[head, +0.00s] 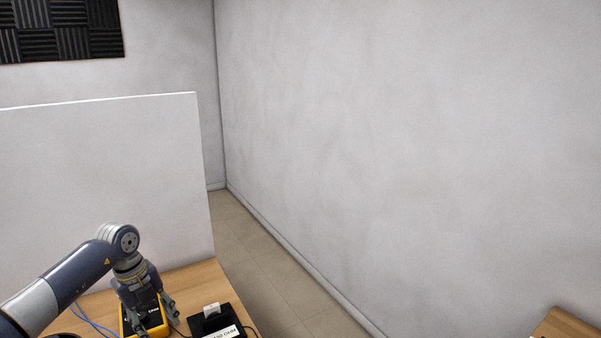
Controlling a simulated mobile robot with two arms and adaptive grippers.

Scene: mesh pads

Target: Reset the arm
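My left arm (68,282) comes in from the lower left and bends down at its wrist joint (124,240). My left gripper (152,314) points down over a yellow and black meter-like device (158,332) at the near edge of the picture. Its fingers are spread apart, and the device shows between and below them. Whether the fingers touch the device cannot be told. My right arm and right gripper are not in view.
The wooden table (190,283) also bears a black box with a white label (220,333). Blue wires (92,320) lie left of the gripper. A white partition (105,180) stands behind the table. Another wooden surface (562,328) shows at lower right, with open floor (262,255) between.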

